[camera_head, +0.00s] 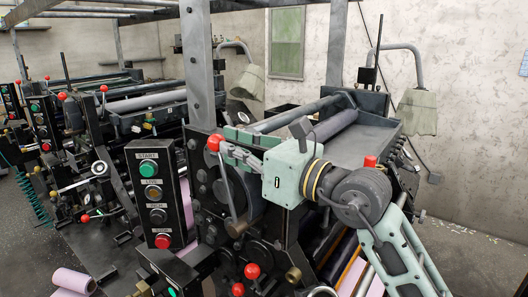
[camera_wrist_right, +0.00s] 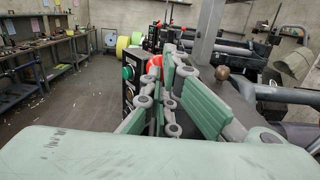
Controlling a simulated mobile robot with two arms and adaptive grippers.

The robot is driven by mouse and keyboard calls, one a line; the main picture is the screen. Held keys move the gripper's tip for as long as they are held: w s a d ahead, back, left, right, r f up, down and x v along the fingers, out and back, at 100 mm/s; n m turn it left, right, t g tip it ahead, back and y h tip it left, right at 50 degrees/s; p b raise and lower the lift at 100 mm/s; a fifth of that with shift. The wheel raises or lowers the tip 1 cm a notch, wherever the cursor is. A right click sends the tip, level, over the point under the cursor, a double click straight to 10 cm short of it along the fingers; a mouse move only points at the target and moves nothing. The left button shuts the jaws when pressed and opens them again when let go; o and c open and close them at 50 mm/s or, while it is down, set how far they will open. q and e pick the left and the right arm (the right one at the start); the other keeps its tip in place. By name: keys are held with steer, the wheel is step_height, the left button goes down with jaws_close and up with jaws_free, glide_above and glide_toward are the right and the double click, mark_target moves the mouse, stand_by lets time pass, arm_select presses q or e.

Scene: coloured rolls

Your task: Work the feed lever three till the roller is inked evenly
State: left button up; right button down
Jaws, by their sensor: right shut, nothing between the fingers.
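A lever with a red ball knob (camera_head: 214,142) and a grey rod stands on the front of the near press; I cannot tell whether it is feed lever three. My right gripper (camera_head: 232,152), pale green and grey, is shut and empty, its fingertips close to the right of this knob. Whether they touch it is unclear. In the right wrist view, the shut fingers (camera_wrist_right: 164,78) partly cover the red knob (camera_wrist_right: 155,63). A dark roller (camera_head: 335,124) lies along the top of the press; its ink coverage cannot be judged. My left gripper is out of view.
A control box (camera_head: 153,194) with green, dark and red buttons stands left of the lever. More red knobs (camera_head: 252,271) sit low on the press. A pink roll (camera_head: 74,281) lies at lower left. Workbenches (camera_wrist_right: 30,62) line the left wall, with open floor (camera_wrist_right: 85,95) before them.

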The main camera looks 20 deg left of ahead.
steer(key=b+v, duration=0.3)
steer(key=v, duration=0.8)
steer(key=shift+d, duration=0.35)
stand_by(0.5)
steer(key=shift+a, duration=0.15)
steer(key=x, duration=1.1)
steer(key=shift+a+p, duration=0.2)
steer(key=shift+p, duration=0.25)
stand_by(1.3)
steer(key=b+v, duration=0.4)
steer(key=v, duration=0.7)
steer(key=shift+d, duration=0.4)
